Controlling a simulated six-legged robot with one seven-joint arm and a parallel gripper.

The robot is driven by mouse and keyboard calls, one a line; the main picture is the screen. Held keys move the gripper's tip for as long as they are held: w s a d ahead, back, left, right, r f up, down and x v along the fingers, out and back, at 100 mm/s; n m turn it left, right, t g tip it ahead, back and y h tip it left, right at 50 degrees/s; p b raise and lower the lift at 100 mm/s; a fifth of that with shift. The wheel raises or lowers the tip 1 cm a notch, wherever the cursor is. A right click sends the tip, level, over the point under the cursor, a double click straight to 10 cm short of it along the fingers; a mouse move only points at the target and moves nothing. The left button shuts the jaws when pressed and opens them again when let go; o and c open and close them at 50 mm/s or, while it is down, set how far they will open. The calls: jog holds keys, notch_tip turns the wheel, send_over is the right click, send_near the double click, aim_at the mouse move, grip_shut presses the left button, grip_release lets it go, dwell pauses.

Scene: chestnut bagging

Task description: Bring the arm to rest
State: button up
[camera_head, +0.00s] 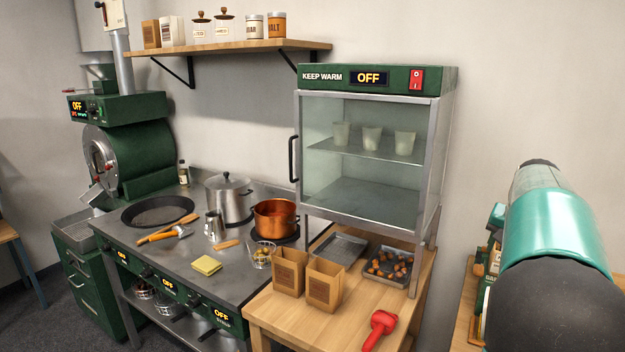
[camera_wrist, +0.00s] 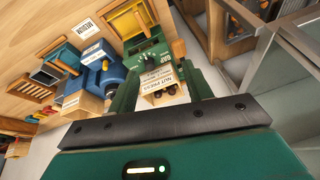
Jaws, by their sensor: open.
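My arm (camera_head: 555,245) fills the right side of the head view, a teal and black link raised in front of the wall. The gripper end is not clear there. In the wrist view my gripper (camera_wrist: 161,90) shows as two green fingers standing apart beyond a dark bolted bar. Two brown paper bags (camera_head: 324,285) stand upright on the wooden table (camera_head: 345,318). A metal tray of chestnuts (camera_head: 388,267) lies behind them on the right.
A red-handled tool (camera_head: 379,329) lies near the table's front edge. The keep-warm cabinet (camera_head: 370,150) stands over the table. The stove (camera_head: 190,255) carries a copper pot (camera_head: 275,219) and a pan. In the wrist view, a blue machine (camera_wrist: 104,76) and a wooden surface (camera_wrist: 60,22) show.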

jog(key=s+a+r+n+t+y, duration=0.1)
jog(key=s+a+n, duration=0.1)
jog(key=s+a, duration=0.7)
jog(key=s+a+n+y, duration=0.25)
jog(key=s+a, duration=0.25)
jog(key=a, duration=0.8)
jog(key=s+a+f+n+h, duration=0.1)
jog(key=s+a+f+n, duration=0.3)
jog(key=s+a, duration=0.6)
jog(key=s+f, duration=0.2)
jog(key=s, duration=0.1)
jog(key=shift+s+f+t, duration=0.2)
jog(key=shift+t, duration=0.1)
